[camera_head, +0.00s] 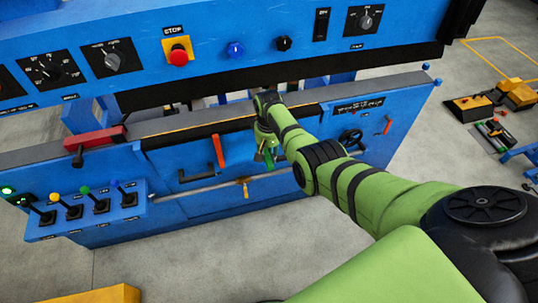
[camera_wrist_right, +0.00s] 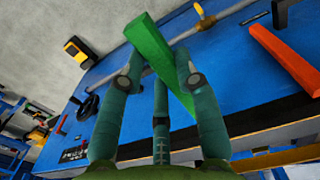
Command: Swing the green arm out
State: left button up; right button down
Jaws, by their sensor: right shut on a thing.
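The green arm (camera_wrist_right: 150,45) is a flat bright green bar on the front of the blue machine. In the right wrist view it runs between the fingers of my right gripper (camera_wrist_right: 158,78), which is shut on it. In the head view the gripper (camera_head: 268,152) is at the lower front panel, and only a small part of the green arm (camera_head: 269,158) shows beside the fingers. The gripper and wrist hide where the bar joins the panel. My left gripper is not in view.
An orange handle (camera_head: 218,150) is left of my gripper, with a yellow valve (camera_head: 244,186) below. A black handwheel (camera_head: 350,139) is to the right. The upper control panel (camera_head: 210,50) overhangs the lower one.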

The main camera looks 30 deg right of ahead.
dwell(0.4)
jog(key=c, duration=1.2)
grip_release()
jog(key=shift+o, duration=0.2)
jog(key=shift+r, duration=0.1)
notch_tip(320, 180, up, 12)
jog(key=shift+w, duration=0.1)
